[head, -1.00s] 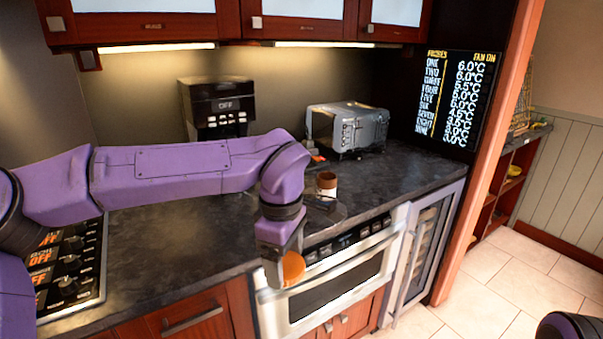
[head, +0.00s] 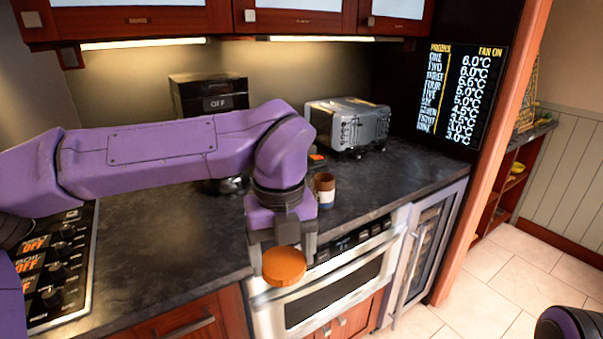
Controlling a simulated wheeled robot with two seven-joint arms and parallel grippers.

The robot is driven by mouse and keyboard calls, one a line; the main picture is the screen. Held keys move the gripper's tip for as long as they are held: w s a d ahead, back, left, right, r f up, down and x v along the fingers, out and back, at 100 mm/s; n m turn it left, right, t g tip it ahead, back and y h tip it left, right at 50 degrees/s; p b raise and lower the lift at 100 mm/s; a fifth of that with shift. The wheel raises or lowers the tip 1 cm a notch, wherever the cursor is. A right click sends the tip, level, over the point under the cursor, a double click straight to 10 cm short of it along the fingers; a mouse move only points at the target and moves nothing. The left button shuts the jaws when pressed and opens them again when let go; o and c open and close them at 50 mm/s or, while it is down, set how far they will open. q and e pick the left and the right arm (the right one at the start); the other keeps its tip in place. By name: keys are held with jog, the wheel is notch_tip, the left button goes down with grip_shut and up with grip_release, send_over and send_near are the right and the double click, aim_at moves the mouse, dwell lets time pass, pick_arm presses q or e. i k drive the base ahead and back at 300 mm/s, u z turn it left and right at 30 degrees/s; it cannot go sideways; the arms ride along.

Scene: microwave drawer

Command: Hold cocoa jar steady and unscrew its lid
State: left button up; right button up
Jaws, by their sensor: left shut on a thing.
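My left gripper (head: 283,255) is shut on a round orange lid (head: 285,268) and holds it in front of the counter's front edge, above the built-in oven. A small jar (head: 325,188), brown with a pale and blue band, stands upright on the counter just behind and right of my left gripper, apart from it. Its opening is too small to make out clearly.
The dark counter (head: 150,262) carries a coffee machine (head: 210,98) and a silver toaster (head: 352,122) at the back. A stove (head: 62,265) is at left. The built-in oven (head: 330,290) and a wine cooler (head: 425,255) are below. Counter right of the jar is clear.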

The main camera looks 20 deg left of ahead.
aim_at(324, 183)
jog(key=i, duration=1.4)
